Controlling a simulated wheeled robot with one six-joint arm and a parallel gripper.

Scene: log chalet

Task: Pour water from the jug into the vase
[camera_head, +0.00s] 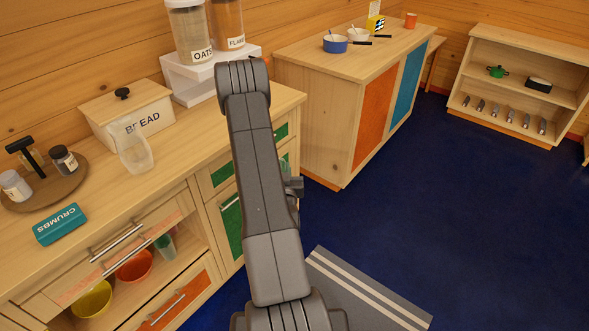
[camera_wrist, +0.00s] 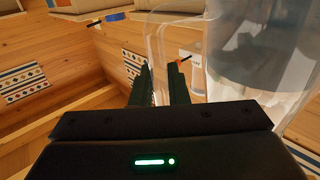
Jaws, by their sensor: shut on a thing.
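My gripper (camera_wrist: 163,90) shows in the wrist view with its two dark fingers shut on the clear handle of the jug. The jug (camera_wrist: 292,100) is see-through and fills the right side of that view; its base is out of frame, and I cannot tell its water level. In the head view my arm hides the gripper and most or all of the jug. A clear glass vessel (camera_head: 134,152) stands on the counter in front of the bread box; it may be the vase, but I cannot tell for sure.
The counter (camera_head: 180,165) also bears a bread box (camera_head: 103,112), a round tray (camera_head: 70,190) with small jars, a teal crumbs box (camera_head: 60,224) and a white riser (camera_head: 185,88) with two canisters. A second cabinet (camera_head: 335,130) stands behind. Blue floor lies free at right.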

